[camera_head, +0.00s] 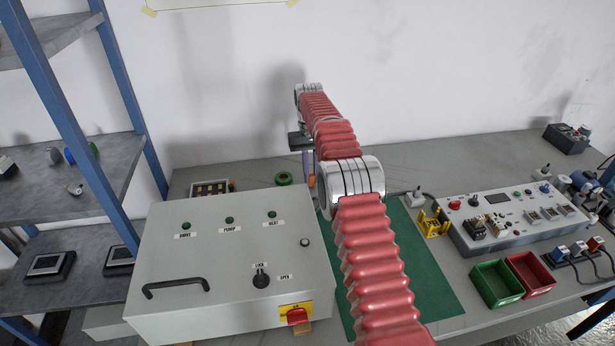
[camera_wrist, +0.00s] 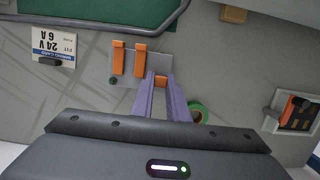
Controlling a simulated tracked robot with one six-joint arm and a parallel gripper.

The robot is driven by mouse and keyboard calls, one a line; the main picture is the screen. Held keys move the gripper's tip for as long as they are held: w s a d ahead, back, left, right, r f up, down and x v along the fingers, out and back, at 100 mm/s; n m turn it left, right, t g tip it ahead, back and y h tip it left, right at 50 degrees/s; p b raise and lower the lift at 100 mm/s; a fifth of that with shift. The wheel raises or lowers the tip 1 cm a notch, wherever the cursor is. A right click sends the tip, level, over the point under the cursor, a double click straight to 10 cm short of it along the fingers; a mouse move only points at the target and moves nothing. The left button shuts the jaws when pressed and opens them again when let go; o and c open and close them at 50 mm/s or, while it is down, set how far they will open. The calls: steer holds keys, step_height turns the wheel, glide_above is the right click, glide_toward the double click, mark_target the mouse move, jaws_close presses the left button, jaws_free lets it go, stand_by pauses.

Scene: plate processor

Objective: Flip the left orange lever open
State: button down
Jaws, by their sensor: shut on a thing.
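Several orange levers sit on a small grey plate (camera_wrist: 126,84) in the wrist view. Two of them, the far-left lever (camera_wrist: 118,58) and the middle lever (camera_wrist: 140,62), stand clear of my fingers as longer orange bars. The third orange lever (camera_wrist: 161,80) is at the right end of the row in this view, where label text appears upside down. My gripper (camera_wrist: 160,77) has its two purple fingers shut on this third lever, and they cover part of it.
A grey control cabinet (camera_head: 165,240) stands close on the left in the head view. A green tape roll (camera_head: 284,179) lies beside my gripper. A green mat (camera_head: 425,265) covers the middle of the bench. Green (camera_head: 497,284) and red (camera_head: 530,274) bins stand right.

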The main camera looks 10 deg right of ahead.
steer(key=shift+a+r+g, duration=0.1)
steer(key=shift+g, duration=0.2)
stand_by(0.6)
steer(key=c, duration=1.7)
jaws_free()
